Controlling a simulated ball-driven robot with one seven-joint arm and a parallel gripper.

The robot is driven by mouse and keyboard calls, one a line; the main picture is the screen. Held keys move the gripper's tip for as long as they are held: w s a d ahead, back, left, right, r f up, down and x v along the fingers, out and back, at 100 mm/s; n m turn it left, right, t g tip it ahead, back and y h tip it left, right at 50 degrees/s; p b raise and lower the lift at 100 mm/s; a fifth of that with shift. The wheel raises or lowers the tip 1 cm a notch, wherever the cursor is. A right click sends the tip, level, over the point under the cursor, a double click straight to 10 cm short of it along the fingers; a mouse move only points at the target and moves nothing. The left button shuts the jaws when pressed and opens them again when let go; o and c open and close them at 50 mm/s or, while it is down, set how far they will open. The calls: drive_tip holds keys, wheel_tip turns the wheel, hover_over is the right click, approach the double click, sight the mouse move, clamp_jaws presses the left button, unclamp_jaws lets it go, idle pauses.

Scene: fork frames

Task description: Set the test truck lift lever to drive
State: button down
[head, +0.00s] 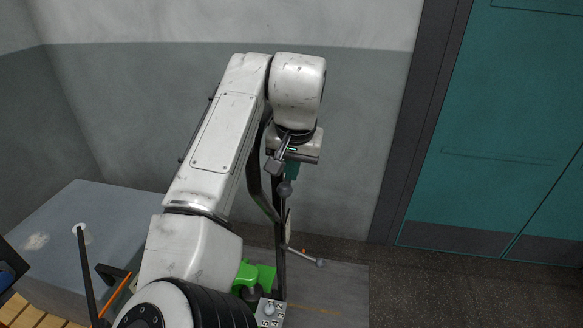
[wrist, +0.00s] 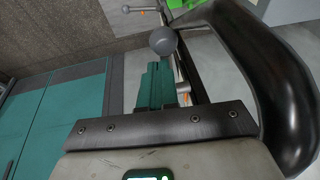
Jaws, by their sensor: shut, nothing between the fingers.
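My gripper (head: 291,172) is shut and empty, with its teal fingers pointing down. The fingers also show in the wrist view (wrist: 155,88). A dark grey ball knob (head: 285,188) sits just beyond the fingertips; in the wrist view the knob (wrist: 162,40) appears right at their ends. I cannot tell whether they touch. A second, thin lever with a grey end knob (head: 320,263) sticks out lower down to the right. Which of these is the lift lever, and its setting, I cannot tell; any marks are not readable.
The truck's black tubular handle (wrist: 290,90) curves close beside the gripper. Green truck parts (head: 258,274) lie below. A grey box (head: 70,230) stands at left. A wall is behind, and a teal door (head: 500,150) is at right, with open floor before it.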

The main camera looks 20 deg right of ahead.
drive_tip(key=w+d+p+v, duration=0.1)
drive_tip(key=d+v, duration=0.1)
drive_tip(key=v, duration=1)
drive_tip(key=shift+w+r, duration=0.15)
drive_tip(key=shift+r, duration=0.45)
drive_tip(key=s+d+f+n+h, duration=0.1)
drive_tip(key=s+d+f, duration=0.35)
drive_tip(key=f, duration=0.45)
drive_tip(key=s+d+f+n+h, duration=0.1)
drive_tip(key=s+d+f, duration=0.35)
drive_tip(key=f, duration=0.35)
drive_tip(key=s+d+f+n+h, duration=0.1)
drive_tip(key=s+d+f+h, duration=0.15)
drive_tip(key=d+f, duration=0.45)
drive_tip(key=s+a+f+n+y, duration=0.1)
drive_tip(key=s+a+f, duration=0.2)
drive_tip(key=s+f, duration=0.2)
drive_tip(key=s+a+f+n+g+y, duration=0.1)
drive_tip(key=s+a+f, duration=0.3)
drive_tip(key=s, duration=0.7)
drive_tip(key=s+a+f+n+g+y, duration=0.1)
drive_tip(key=s+a+f+y, duration=0.2)
drive_tip(key=s+f, duration=0.5)
drive_tip(key=shift+s+a+f, duration=0.25)
drive_tip(key=shift+s+a, duration=0.25)
drive_tip(key=shift+s, duration=0.1)
